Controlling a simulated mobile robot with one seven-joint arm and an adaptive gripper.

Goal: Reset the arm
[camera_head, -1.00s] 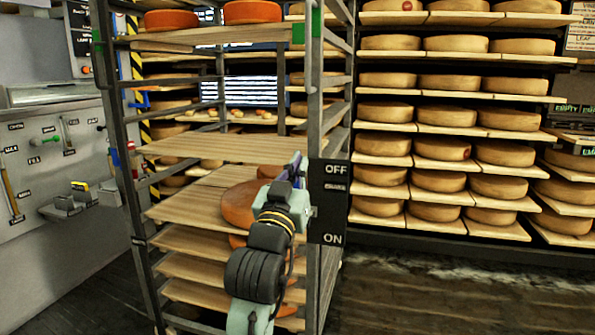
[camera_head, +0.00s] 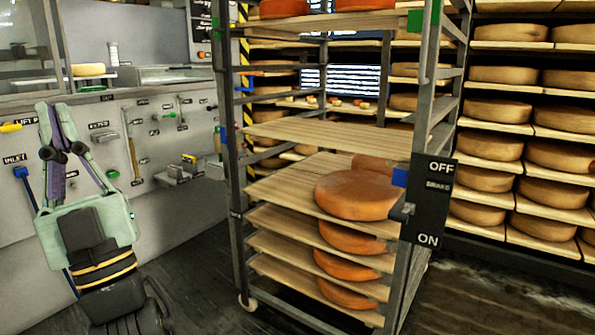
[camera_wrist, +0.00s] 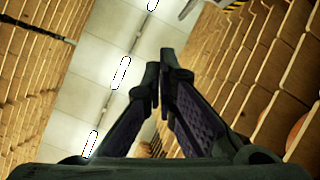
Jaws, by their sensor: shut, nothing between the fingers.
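My gripper (camera_head: 54,150) is at the left of the head view, raised in front of the grey tool wall and clear of the rack. Its fingers point up and meet at the tips, with nothing between them. In the wrist view the two dark fingers (camera_wrist: 158,85) come together at their tips, with the ceiling and its lamps behind them.
A metal rack (camera_head: 232,150) with wooden shelves and orange cheese wheels (camera_head: 357,195) stands in the middle. A black OFF/ON brake sign (camera_head: 431,200) is on its right post. A tool wall (camera_head: 160,110) is at left. Shelves of pale cheeses (camera_head: 500,110) fill the right. Dark floor (camera_head: 195,280) lies between.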

